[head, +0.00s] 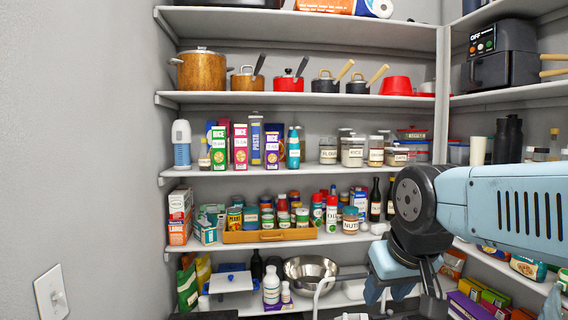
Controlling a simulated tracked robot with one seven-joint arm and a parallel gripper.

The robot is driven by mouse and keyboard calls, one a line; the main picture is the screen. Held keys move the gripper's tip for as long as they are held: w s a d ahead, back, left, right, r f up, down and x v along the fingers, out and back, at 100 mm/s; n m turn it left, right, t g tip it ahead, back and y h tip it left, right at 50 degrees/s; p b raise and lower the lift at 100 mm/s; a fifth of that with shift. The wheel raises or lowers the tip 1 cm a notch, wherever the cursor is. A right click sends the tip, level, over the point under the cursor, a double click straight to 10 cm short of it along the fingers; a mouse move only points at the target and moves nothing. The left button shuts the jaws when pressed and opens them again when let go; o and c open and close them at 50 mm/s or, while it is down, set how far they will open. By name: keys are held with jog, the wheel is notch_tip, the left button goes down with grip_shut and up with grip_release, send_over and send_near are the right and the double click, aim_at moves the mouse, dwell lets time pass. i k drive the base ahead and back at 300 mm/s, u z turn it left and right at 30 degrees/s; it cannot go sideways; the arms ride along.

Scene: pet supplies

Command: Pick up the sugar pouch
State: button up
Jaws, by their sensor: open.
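I cannot make out a pouch with a readable sugar label. Two soft packs, a green pack (187,287) and a yellow pack (203,269), stand at the left end of the lowest visible shelf; their labels are too small to read. My light-blue arm comes in from the right edge and bends down at a black joint in front of the shelves. Its lower links run toward the bottom edge, and I cannot make out gripper fingertips there. The arm hides part of the right-hand shelves.
A wooden tray (270,236) of jars sits on the shelf above. A metal pan (310,272), a white bottle (271,285) and a white scale-like object (231,281) share the lowest visible shelf. Boxes of rice and pasta stand higher. A grey wall is at left.

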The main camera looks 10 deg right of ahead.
aim_at(292, 146)
jog(key=z, duration=0.8)
jog(key=i, duration=0.2)
jog(key=z, duration=3.05)
jog(key=k, duration=0.85)
jog(key=z, duration=0.2)
